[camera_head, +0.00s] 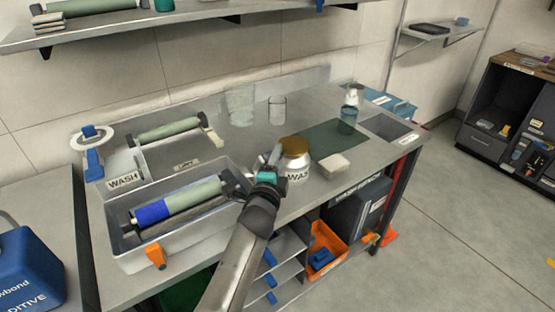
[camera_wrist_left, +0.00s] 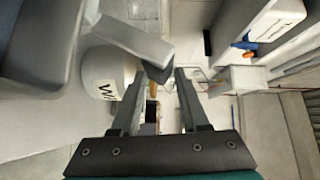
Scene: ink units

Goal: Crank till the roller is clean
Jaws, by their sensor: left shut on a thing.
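The roller (camera_head: 194,194) lies across a grey trough (camera_head: 188,231). Its left part is covered in blue and the rest is pale green. My left gripper (camera_head: 275,158) is beyond the right end of the trough, in front of a white jar with a brown top (camera_head: 293,158). In the left wrist view, its fingers (camera_wrist_left: 168,78) are close together at the end of a grey bar (camera_wrist_left: 132,38), which looks like the crank. The handle between them is mostly hidden. My right gripper is out of view.
A second green roller (camera_head: 168,129) lies on a tray behind. A clear glass (camera_head: 277,110), a pale block (camera_head: 333,166) and a dark green mat (camera_head: 325,139) are on the bench. An orange clip-like part (camera_head: 155,255) is at the trough's front. A blue container (camera_head: 25,270) stands left.

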